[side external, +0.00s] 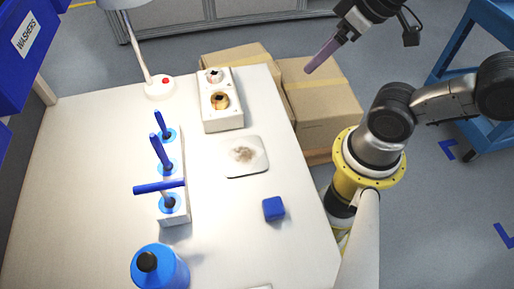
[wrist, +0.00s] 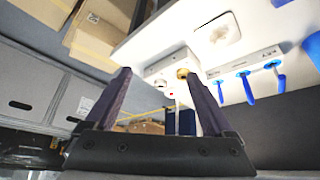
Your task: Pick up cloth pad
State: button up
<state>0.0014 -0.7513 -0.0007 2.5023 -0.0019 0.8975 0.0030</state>
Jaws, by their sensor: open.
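A flat, pale, rounded-square pad with a brown smudge, which I take to be the cloth pad (side external: 246,167), lies on the white table right of its middle. It also shows near the top of the wrist view (wrist: 217,32). My gripper (side external: 308,70) is above and beyond the table's far right edge, well apart from the pad. In the wrist view its two dark purple fingers (wrist: 157,74) are spread, with nothing held between them. In the side view one finger mostly hides the other.
A white housing block (side external: 221,118) with two bores stands behind the pad. A rack (side external: 174,218) of blue-handled tools stands to its left. A blue cube (side external: 273,209) and blue bottle (side external: 160,270) are nearer. A lamp (side external: 160,88) stands at the back; cardboard boxes (side external: 322,100) lie beyond the table.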

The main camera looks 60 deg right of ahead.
dwell(0.3)
jog(key=m+g+y, duration=0.3)
jog(key=m+g, duration=0.6)
send_over(273, 205)
jog(key=w+d, duration=0.2)
jog(key=f, duration=1.5)
jog(key=shift+s, duration=0.25)
jog(key=x, duration=0.4)
jog(key=shift+a+f, duration=0.3)
jog(key=shift+f, duration=0.05)
